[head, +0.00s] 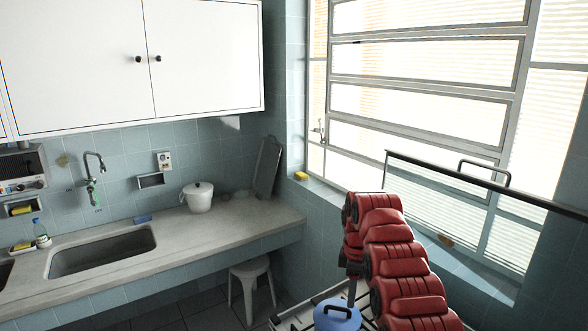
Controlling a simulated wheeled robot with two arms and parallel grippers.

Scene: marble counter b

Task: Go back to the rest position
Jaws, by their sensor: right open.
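My right arm, with red links, rises from the bottom right and bends down at its far end. My right gripper (353,285) points down just above a blue round lid or pan (338,317) on the white stove top (292,318). The gripper is small and partly hidden by my red arm links, and I see nothing held in it. I cannot tell whether it touches the blue thing. My left gripper is not in view.
A stone counter (235,223) with a sink (100,252) and a white pot (199,197) runs along the left wall. A white stool (250,272) stands below it. White cabinets (205,60) hang above. A raised glass stove lid (450,205) stands behind my right arm, before the window.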

